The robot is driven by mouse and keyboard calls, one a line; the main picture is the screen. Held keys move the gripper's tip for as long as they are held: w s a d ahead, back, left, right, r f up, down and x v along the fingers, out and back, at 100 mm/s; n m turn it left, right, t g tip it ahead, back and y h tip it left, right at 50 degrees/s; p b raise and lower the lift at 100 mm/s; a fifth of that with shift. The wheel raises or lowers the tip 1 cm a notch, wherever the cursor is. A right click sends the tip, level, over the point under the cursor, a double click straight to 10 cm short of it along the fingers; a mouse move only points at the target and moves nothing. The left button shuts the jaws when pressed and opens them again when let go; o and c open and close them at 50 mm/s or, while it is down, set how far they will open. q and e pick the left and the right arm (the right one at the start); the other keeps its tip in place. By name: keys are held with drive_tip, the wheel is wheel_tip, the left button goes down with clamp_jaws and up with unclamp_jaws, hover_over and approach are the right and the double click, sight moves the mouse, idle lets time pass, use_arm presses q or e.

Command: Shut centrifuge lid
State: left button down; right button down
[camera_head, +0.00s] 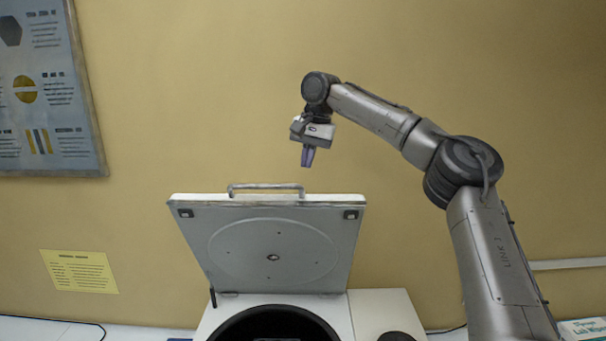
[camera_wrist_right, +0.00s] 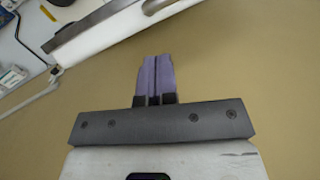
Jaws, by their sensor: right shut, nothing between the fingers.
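The centrifuge (camera_head: 375,307) is white with a dark round bowl opening at the bottom of the head view. Its lid (camera_head: 225,245) stands open, raised and leaning back, its grey inner face toward me. A bar handle (camera_head: 265,187) sits on the lid's upper edge. My right gripper (camera_head: 307,160) is above the lid's upper edge, to the right of the handle, apart from it, and pointing down. Its purple fingers are shut with nothing between them, as the right wrist view (camera_wrist_right: 157,78) shows. The lid's edge (camera_wrist_right: 105,30) shows at the top of that view. My left gripper is not in view.
A yellow wall stands behind the centrifuge, with a poster (camera_head: 50,95) at upper left and a yellow note (camera_head: 80,271) at lower left. A labelled box (camera_head: 583,329) lies at the far lower right. The space around the gripper looks clear.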

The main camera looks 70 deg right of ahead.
drive_tip(key=shift+a+f, duration=1.25)
drive_tip(key=shift+a, duration=0.2)
drive_tip(key=shift+s+a+f, duration=0.1)
